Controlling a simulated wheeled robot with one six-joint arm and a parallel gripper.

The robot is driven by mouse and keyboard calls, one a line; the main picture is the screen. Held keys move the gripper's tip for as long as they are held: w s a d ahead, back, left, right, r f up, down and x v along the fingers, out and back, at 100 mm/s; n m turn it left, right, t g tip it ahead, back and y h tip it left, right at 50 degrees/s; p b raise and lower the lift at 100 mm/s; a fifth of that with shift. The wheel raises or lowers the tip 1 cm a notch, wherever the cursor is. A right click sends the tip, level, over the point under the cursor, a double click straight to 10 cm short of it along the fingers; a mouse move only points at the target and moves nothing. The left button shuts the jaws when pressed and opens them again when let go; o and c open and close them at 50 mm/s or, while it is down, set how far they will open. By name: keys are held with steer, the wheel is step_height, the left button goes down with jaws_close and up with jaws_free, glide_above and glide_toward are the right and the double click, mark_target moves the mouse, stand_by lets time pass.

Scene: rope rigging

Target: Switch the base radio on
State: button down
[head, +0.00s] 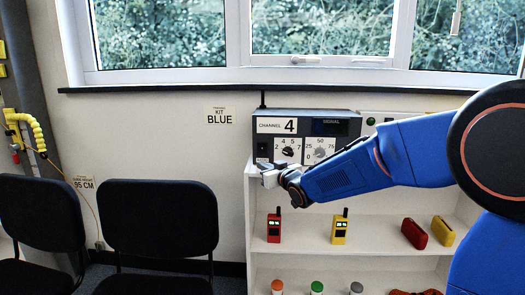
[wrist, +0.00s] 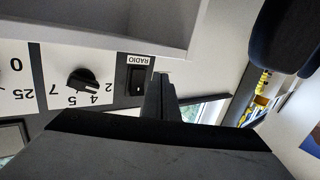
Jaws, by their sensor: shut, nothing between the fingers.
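The base radio (head: 333,128) is a grey box on top of the white shelf unit, with a "CHANNEL 4" label, a dark "SIGNAL" window (head: 330,127) and two dials. Its black rocker switch (head: 262,150) is at the left of its front. In the wrist view, which is upside down, the switch (wrist: 137,79) sits beside a "RADIO" label and the black channel knob (wrist: 84,80). My gripper (head: 266,173) is shut and empty, just below the switch in the head view. In the wrist view my gripper's fingertips (wrist: 160,80) appear right beside the switch; contact cannot be told.
The white shelf (head: 370,232) below holds a red handheld radio (head: 274,226), a yellow one (head: 340,228) and red and yellow cases. Two dark chairs (head: 160,220) stand at the left. A window sill (head: 230,88) runs behind the radio.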

mark_target(261, 150)
steer(key=shift+w+d+r, duration=0.1)
steer(key=shift+w+r, duration=0.25)
steer(key=shift+w, duration=0.35)
steer(key=shift+w+d+r, duration=0.1)
steer(key=shift+w+r, duration=0.3)
steer(key=shift+w, duration=0.25)
steer(key=shift+w+d+r, duration=0.1)
steer(key=shift+w+r, duration=0.25)
steer(key=shift+w, duration=0.35)
steer(key=shift+w, duration=0.1)
stand_by(0.5)
steer(key=shift+w+r, duration=0.2)
steer(key=shift+w, duration=0.05)
steer(key=shift+w+r, duration=0.1)
steer(key=shift+w, duration=0.05)
stand_by(0.5)
steer(key=shift+w+d+r, duration=0.15)
steer(key=shift+w+r, duration=0.25)
steer(key=shift+r, duration=0.15)
stand_by(1.0)
steer(key=shift+s+f, duration=0.1)
steer(key=shift+f, duration=0.05)
